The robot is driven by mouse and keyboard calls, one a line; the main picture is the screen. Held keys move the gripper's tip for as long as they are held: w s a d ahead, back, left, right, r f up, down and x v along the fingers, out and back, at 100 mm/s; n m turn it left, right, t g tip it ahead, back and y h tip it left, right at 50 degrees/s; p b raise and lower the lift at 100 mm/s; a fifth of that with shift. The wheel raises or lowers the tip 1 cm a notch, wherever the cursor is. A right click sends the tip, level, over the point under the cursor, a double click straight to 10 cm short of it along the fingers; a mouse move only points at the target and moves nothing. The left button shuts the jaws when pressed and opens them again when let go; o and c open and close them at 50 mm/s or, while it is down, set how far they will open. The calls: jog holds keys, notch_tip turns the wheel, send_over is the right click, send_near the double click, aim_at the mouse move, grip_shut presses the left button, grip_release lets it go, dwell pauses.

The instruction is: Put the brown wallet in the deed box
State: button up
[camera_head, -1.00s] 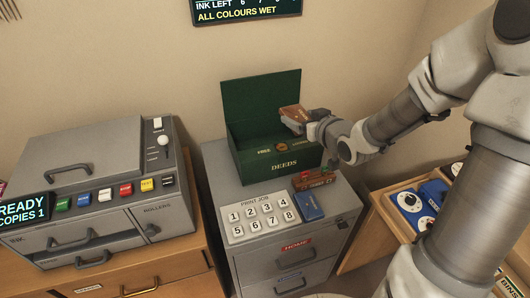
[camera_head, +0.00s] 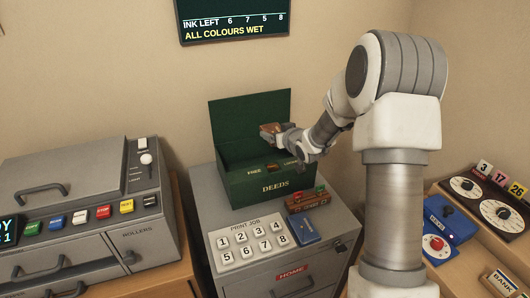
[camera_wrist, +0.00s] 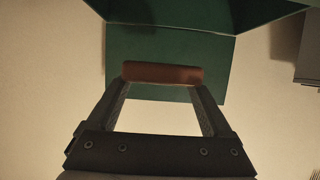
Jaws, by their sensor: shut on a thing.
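The brown wallet (camera_head: 269,129) is held at the tip of my gripper (camera_head: 280,132), which is shut on it. In the wrist view the wallet (camera_wrist: 163,73) lies across between the two fingertips (camera_wrist: 163,84). The green deed box (camera_head: 275,183), lettered DEEDS, stands on the grey cabinet with its lid (camera_head: 245,112) raised. In the head view the wallet appears over the box's opening, in front of the raised lid. The exact height above the box is hard to tell. Part of the box's inside is hidden by my gripper.
A brown stand with red and green tops (camera_head: 307,199), a blue booklet (camera_head: 303,229) and a number keypad (camera_head: 251,243) are in front of the box. A grey copier (camera_head: 75,200) stands left. A wooden desk (camera_head: 470,270) with dials and a blue device (camera_head: 447,220) is right.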

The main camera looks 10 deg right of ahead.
jog(key=w+a+f, duration=0.2)
jog(key=a, duration=0.1)
jog(key=shift+f, duration=0.2)
notch_tip(320, 180, down, 4)
jog(key=shift+r+b, duration=0.15)
jog(key=shift+b, duration=0.3)
jog(key=shift+f+b, duration=0.45)
jog(key=shift+b, duration=0.05)
jog(key=shift+f, duration=0.2)
jog(key=o, duration=1.2)
jog(key=shift+r, duration=0.1)
